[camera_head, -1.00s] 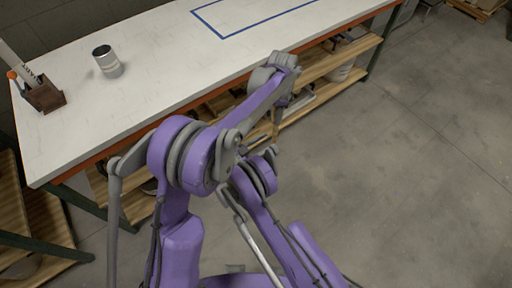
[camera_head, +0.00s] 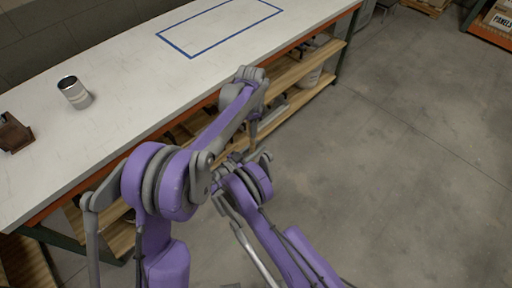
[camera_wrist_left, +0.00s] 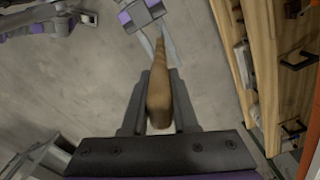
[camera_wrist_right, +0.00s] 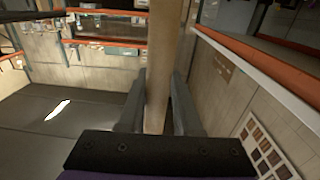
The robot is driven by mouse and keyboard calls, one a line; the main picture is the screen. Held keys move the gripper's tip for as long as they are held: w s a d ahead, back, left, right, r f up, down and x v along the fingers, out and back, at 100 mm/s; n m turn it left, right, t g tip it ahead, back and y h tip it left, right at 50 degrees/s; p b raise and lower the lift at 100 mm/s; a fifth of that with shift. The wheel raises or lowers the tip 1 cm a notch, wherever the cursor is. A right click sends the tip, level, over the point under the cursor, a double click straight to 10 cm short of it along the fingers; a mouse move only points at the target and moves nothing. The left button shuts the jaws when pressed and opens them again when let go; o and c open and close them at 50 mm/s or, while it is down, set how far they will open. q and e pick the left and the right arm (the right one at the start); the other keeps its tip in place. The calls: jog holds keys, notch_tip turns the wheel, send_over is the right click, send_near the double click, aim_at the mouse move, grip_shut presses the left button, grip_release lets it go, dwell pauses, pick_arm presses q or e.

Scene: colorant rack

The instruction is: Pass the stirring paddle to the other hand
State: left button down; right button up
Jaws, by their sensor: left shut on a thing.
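The wooden stirring paddle (camera_wrist_left: 158,98) is between the fingers of my left gripper (camera_wrist_left: 159,88), which is shut on it. It runs away from that wrist toward my other gripper (camera_wrist_left: 142,12), at the top of the left wrist view. In the right wrist view, the paddle (camera_wrist_right: 158,75) passes between the fingers of my right gripper (camera_wrist_right: 160,90). A narrow gap shows beside its right finger; whether both fingers press on it is unclear. In the head view my arm links hide most of both grippers.
A white workbench (camera_head: 110,120) carries a grey can (camera_head: 74,92), a brown holder (camera_head: 14,132) and a blue taped rectangle (camera_head: 220,28). Wooden shelves (camera_head: 290,72) hold items below. The concrete floor (camera_head: 400,160) to the right is open.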

pick_arm(q)
jog(key=shift+s+d, duration=0.1)
jog(key=shift+d, duration=0.05)
pick_arm(e)
grip_shut()
pick_arm(q)
jog(key=c, duration=0.6)
grip_release()
jog(key=shift+r, duration=0.15)
